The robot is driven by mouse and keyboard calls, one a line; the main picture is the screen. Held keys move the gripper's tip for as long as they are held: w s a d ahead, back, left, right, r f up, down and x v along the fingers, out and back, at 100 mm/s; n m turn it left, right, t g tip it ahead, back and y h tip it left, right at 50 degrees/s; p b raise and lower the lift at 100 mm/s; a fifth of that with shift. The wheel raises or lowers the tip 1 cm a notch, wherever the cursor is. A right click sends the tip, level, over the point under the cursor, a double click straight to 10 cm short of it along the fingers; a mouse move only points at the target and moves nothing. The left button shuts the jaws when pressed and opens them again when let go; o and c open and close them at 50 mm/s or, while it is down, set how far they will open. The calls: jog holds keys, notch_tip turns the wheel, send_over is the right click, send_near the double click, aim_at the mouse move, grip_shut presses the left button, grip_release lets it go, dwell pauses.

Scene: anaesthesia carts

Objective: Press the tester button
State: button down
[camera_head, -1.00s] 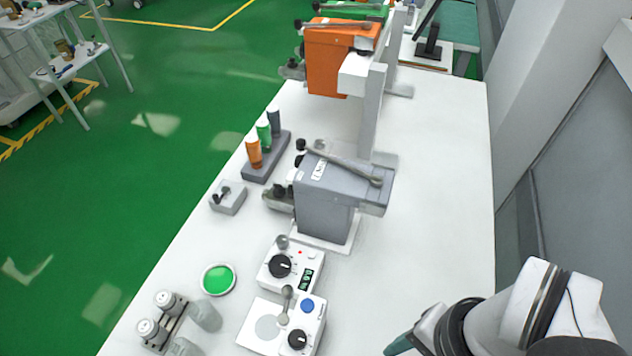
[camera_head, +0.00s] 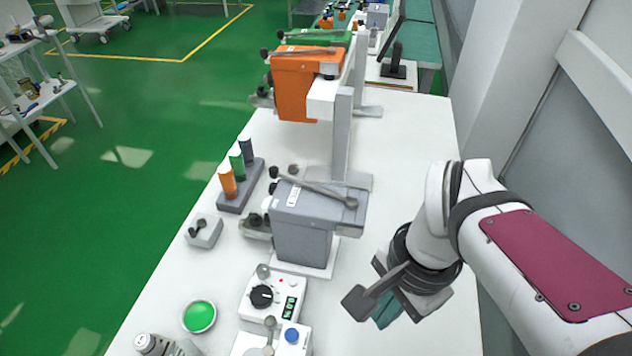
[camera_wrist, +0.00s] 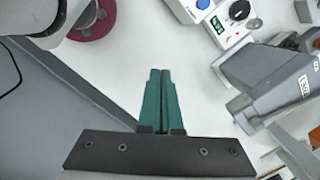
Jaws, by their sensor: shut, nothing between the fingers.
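A small white box with a round blue button (camera_head: 291,335) stands at the bottom of the head view, its lower part cut off. Behind it is a white box with a black dial (camera_head: 262,296), a red light and a lit green display (camera_head: 290,306). My gripper (camera_head: 386,312), with teal fingers, is to the right of both boxes, above the bare table. In the wrist view the closed fingers (camera_wrist: 158,100) touch nothing. The dial box (camera_wrist: 230,25) and part of the blue button (camera_wrist: 203,4) show at the top edge there.
A grey vaporizer (camera_head: 303,225) on a white base stands behind the boxes, with an orange one (camera_head: 293,95) farther back. A green round dish (camera_head: 199,316) lies to the left. A grey rack (camera_head: 240,190) holds coloured bottles. The white table (camera_head: 410,150) is clear at the right.

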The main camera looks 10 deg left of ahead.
jog(key=w+a+f+m, duration=0.1)
jog(key=w+a+m, duration=0.3)
jog(key=w+a, duration=0.4)
jog(key=m+h, duration=0.1)
jog(key=m, duration=0.3)
send_over(293, 279)
notch_tip(293, 279, down, 3)
jog(key=shift+f, duration=0.1)
notch_tip(293, 279, down, 14)
jog(key=shift+f, duration=0.1)
